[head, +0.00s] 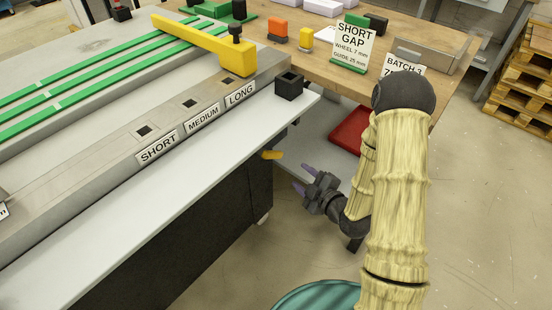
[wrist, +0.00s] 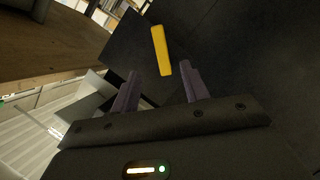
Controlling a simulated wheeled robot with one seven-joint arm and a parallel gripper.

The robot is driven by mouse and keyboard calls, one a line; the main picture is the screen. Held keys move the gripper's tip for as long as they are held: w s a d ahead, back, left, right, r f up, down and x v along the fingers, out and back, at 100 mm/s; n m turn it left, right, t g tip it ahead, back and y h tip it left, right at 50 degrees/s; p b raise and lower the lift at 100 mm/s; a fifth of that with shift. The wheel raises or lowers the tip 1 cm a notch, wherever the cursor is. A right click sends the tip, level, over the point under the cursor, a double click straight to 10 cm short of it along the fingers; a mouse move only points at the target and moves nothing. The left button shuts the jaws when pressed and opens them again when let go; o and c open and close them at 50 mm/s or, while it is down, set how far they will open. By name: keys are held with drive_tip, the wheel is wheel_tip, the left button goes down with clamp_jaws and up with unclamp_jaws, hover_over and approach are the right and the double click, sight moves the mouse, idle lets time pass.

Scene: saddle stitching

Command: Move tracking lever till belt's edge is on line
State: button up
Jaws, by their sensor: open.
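A small yellow lever (head: 272,155), which looks like the tracking lever, sticks out from the dark side of the machine, below the end of its long white surface (head: 185,180). My gripper (head: 303,178) is open and empty, a little to the right of the lever and apart from it. In the wrist view the lever (wrist: 160,50) stands slightly tilted ahead of the two purple-grey fingers, its near end appearing between their tips. I cannot tell for sure whether the white surface is the belt, and I can make out no line at its edge.
A yellow bar (head: 205,43) lies across green strips on the machine top, above slots labelled SHORT, MEDIUM and LONG. A black square cup (head: 289,86) sits at the white surface's corner. A red tray (head: 351,132) lies behind my arm. A teal round object (head: 318,296) is below.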

sight(278, 157)
drive_tip(key=b+x, duration=0.2)
drive_tip(key=x, duration=1.3)
drive_tip(key=shift+w+a, duration=0.2)
drive_tip(key=shift+a, duration=0.05)
drive_tip(key=shift+f, duration=0.1)
clamp_jaws()
